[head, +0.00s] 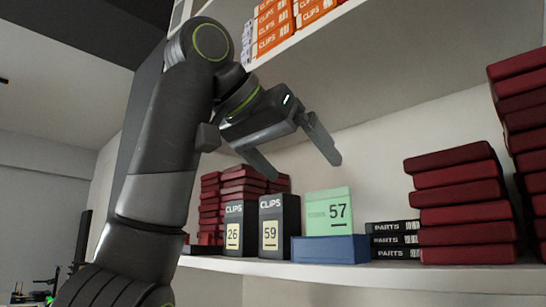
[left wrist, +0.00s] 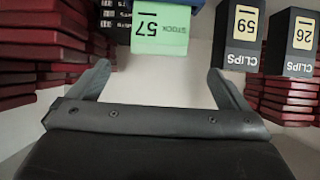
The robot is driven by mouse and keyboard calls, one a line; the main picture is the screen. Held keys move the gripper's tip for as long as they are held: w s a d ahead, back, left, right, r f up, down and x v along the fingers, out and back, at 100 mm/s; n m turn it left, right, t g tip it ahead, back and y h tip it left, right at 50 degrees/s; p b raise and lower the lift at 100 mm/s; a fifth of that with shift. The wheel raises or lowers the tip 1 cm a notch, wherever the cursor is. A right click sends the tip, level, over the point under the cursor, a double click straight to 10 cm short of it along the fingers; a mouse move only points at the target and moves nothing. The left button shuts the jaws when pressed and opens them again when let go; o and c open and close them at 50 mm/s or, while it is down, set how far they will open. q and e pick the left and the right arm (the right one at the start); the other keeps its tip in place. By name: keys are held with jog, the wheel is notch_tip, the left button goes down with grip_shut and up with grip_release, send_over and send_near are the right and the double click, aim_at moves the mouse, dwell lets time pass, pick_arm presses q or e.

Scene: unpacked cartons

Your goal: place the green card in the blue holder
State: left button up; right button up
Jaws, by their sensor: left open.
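The green card (head: 330,204), marked 57, stands upright on the shelf with its lower edge hidden behind the front wall of the blue holder (head: 330,250). It looks seated in the holder. In the left wrist view, which is upside down, the green card (left wrist: 160,32) is ahead of the fingers and a strip of the blue holder (left wrist: 172,3) shows at the top edge. My left gripper (head: 306,170) is open and empty, above and in front of the card, with its fingers apart from it. It also shows in the left wrist view (left wrist: 159,68). My right gripper is out of view.
Two black CLIPS boxes, 26 (head: 233,230) and 59 (head: 279,228), stand left of the holder. Black PARTS boxes (head: 393,240) and red box stacks (head: 460,205) are on its right. Orange CLIPS boxes (head: 273,25) sit on the shelf above. Space above the card is free.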

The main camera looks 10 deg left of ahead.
pick_arm(q)
jog(key=shift+b+v, duration=1.2)
jog(key=shift+v, duration=1.3)
